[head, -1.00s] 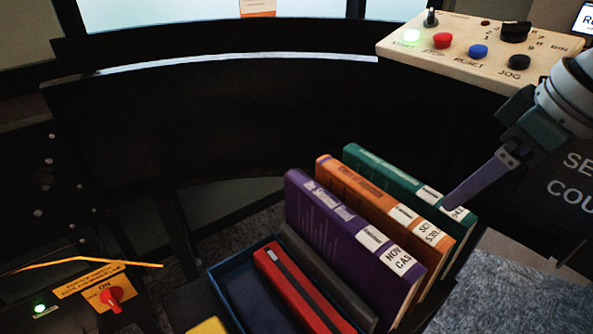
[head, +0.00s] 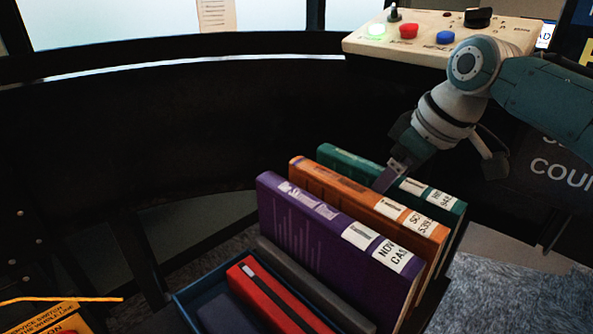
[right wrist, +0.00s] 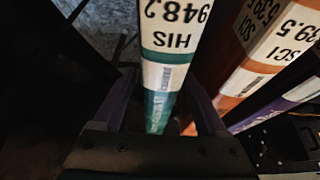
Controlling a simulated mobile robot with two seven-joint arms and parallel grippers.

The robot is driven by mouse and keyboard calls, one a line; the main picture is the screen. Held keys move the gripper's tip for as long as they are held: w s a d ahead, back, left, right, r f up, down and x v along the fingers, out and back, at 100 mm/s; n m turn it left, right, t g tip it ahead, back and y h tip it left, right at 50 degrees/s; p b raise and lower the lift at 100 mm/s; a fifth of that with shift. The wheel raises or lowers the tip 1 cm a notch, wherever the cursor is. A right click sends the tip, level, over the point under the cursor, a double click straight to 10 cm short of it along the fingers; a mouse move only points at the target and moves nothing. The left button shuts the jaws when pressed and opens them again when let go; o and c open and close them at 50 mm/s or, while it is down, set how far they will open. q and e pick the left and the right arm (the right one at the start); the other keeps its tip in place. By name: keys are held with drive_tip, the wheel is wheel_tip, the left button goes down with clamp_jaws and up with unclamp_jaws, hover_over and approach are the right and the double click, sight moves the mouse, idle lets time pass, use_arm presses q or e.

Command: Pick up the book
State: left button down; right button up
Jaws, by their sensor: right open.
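Three books stand on edge side by side in the head view: a purple book (head: 315,240) in front, an orange book (head: 345,192) in the middle and a green book (head: 340,157) at the back. Each has white labels on its spine. My right gripper (head: 398,172) is open above the green book, with one finger seen at the gap between the green and orange books. In the right wrist view the green book (right wrist: 158,105), labelled HIS, lies between the two open fingers, and the orange book (right wrist: 250,75) is to the right. My left gripper is not in view.
A blue tray (head: 187,310) in front holds a red case (head: 275,300) with a dark strap. A control panel (head: 515,38) with coloured buttons stands at the upper right. A dark curved wall (head: 150,120) runs behind the books.

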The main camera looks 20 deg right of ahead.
drive_tip(key=shift+w+a+f, duration=0.1)
drive_tip(key=shift+w+f, duration=0.1)
drive_tip(key=shift+f, duration=0.45)
drive_tip(key=shift+c, duration=0.2)
clamp_jaws()
drive_tip(key=shift+r, duration=0.1)
idle(0.6)
